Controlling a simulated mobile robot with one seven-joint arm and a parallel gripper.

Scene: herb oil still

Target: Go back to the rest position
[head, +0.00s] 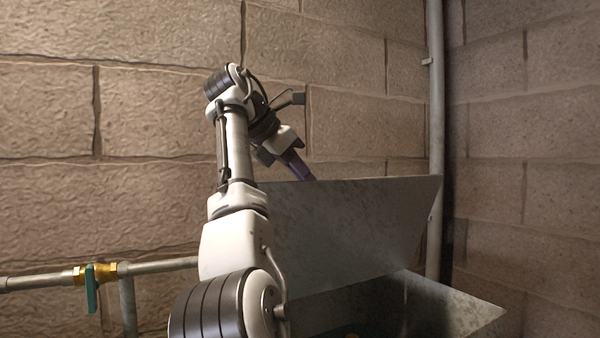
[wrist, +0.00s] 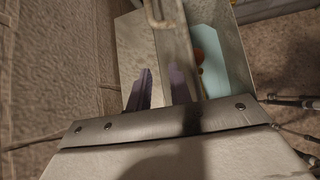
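My gripper (head: 304,173) is high at the far end of my arm in the head view, at the top edge of an upright grey metal panel (head: 350,230). Its fingertips are partly hidden by that panel. In the wrist view, the two dark purple fingers of my gripper (wrist: 160,88) stand apart with a gap between them. I see nothing held, though a wide metal edge hides the finger bases. Whether the fingers touch the panel, I cannot tell.
A metal box-like part (head: 455,305) is below the panel. The wrist view shows a pale blue surface (wrist: 228,70) with orange spots and a bent metal bar (wrist: 154,14). A pipe with a green-handled brass valve (head: 92,285) is at left. Block walls (head: 150,120) stand close behind.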

